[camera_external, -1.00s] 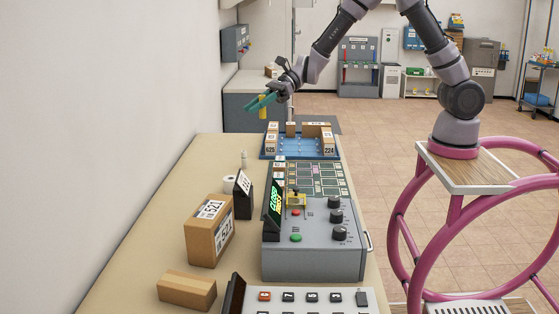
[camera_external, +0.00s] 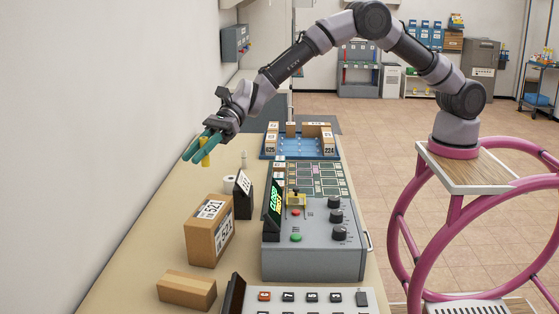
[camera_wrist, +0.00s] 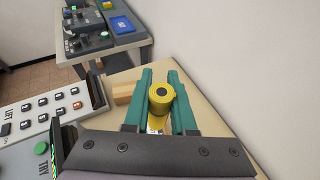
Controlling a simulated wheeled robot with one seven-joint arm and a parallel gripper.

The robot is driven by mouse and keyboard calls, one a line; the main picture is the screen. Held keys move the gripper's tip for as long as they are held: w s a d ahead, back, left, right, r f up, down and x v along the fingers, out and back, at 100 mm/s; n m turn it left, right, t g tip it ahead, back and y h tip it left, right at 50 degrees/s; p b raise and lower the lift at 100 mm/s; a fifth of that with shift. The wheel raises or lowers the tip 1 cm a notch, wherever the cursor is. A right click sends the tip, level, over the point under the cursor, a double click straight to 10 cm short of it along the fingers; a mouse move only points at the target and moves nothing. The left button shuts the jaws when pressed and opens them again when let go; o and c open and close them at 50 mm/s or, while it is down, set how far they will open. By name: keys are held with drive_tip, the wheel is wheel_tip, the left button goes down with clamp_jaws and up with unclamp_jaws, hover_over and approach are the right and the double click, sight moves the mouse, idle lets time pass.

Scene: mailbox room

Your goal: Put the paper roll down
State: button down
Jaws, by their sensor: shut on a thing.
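My gripper (camera_external: 197,149) has teal fingers and is shut on a yellow paper roll (camera_external: 206,153). It holds the roll upright above the left part of the tan table (camera_external: 158,212), near the wall. In the wrist view, the roll's round yellow top (camera_wrist: 161,94) with a dark centre shows between the two fingers (camera_wrist: 160,88). The roll's lower end appears clear of the table in the external view, but the exact gap is hard to tell.
A labelled cardboard box (camera_external: 208,232) and a smaller plain box (camera_external: 187,290) stand nearer the camera. A dark labelled stand (camera_external: 243,195), a grey control console (camera_external: 312,255) and a blue tray (camera_external: 297,147) lie to the right. The table's left strip is bare.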

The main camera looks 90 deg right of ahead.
sight(202, 214)
wheel_tip(202, 214, down, 12)
drive_tip(key=shift+r, duration=0.15)
idle(0.4)
drive_tip(key=c, duration=0.7)
unclamp_jaws()
drive_tip(key=shift+c, duration=0.2)
drive_tip(key=v, duration=1.2)
drive_tip(key=shift+r, duration=0.1)
